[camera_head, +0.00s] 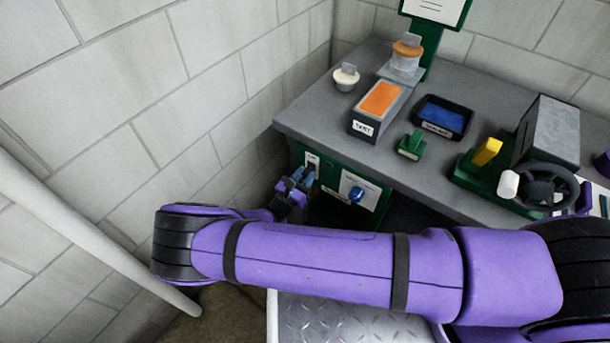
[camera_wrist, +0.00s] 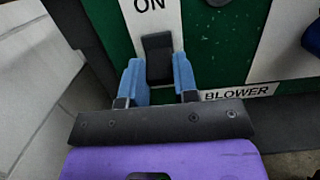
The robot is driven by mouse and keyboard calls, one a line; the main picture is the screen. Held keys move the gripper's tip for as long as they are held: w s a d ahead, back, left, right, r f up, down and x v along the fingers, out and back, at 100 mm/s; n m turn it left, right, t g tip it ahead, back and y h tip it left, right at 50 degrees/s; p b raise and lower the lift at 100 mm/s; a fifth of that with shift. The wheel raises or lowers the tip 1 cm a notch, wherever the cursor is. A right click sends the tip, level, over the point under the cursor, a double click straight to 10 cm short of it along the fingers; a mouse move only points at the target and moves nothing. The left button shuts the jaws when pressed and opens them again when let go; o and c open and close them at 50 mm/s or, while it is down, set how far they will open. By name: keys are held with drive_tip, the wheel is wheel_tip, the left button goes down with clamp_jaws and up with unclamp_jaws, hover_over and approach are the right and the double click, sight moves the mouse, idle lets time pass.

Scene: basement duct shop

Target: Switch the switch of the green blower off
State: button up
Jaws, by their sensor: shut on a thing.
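The green blower (camera_head: 328,178) is a panel under the front edge of the grey bench, at its left end. In the wrist view a white plate (camera_wrist: 149,14) on the green face reads "ON" at the top. The black switch (camera_wrist: 157,52) sits below that word, and a label (camera_wrist: 239,92) to its lower right reads "BLOWER". My gripper (camera_wrist: 158,76), with blue fingers, is shut on the switch, one finger on each side of its lower part. The head view shows my gripper (camera_head: 303,179) at the panel's left part, hiding most of the switch.
A blue knob (camera_head: 356,193) on a white plate is right of the switch. The bench top (camera_head: 335,105) holds an orange-topped box (camera_head: 380,98), a dark tray (camera_head: 444,117) and a machine with a black handwheel (camera_head: 546,187). A block wall (camera_head: 200,90) stands close on the left.

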drive_tip(key=o, duration=0.9)
drive_tip(key=v, duration=1.1)
